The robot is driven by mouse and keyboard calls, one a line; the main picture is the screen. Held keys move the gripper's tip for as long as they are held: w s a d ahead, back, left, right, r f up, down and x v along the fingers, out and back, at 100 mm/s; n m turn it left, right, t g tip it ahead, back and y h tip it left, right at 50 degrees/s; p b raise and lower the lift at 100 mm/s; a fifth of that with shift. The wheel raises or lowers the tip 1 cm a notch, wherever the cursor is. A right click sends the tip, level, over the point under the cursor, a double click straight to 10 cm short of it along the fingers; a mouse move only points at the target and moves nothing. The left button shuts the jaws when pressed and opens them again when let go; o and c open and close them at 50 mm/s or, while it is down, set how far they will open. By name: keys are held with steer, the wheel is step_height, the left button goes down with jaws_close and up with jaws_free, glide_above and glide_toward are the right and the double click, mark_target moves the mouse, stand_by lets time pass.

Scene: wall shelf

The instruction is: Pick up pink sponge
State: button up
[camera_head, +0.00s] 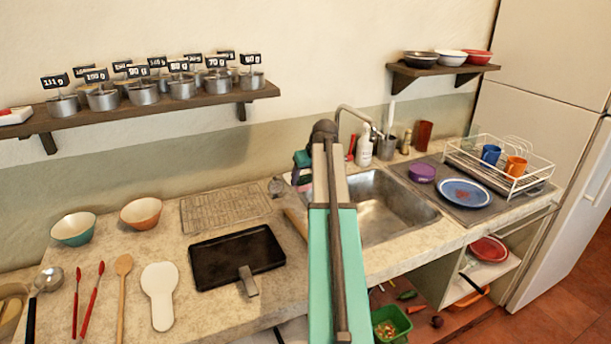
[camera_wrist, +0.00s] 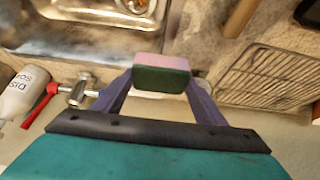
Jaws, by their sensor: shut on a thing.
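The pink sponge (camera_wrist: 162,62) has a pink upper layer and a dark green scouring face. In the wrist view it sits between the two fingers of my gripper (camera_wrist: 160,80), which is shut on it. The sponge is above the counter, by the near edge of the sink in that view. In the head view my own arm hides most of the gripper.
The steel sink (camera_head: 385,205) with its tap (camera_head: 355,115) lies beside the arm. A soap bottle (camera_head: 364,147) and a red-handled brush (camera_wrist: 38,103) stand near the wall. A wire rack (camera_head: 225,207) and a black tray (camera_head: 237,258) lie to the left.

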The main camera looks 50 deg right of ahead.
steer(key=shift+s+a, duration=0.45)
steer(key=shift+s, duration=0.15)
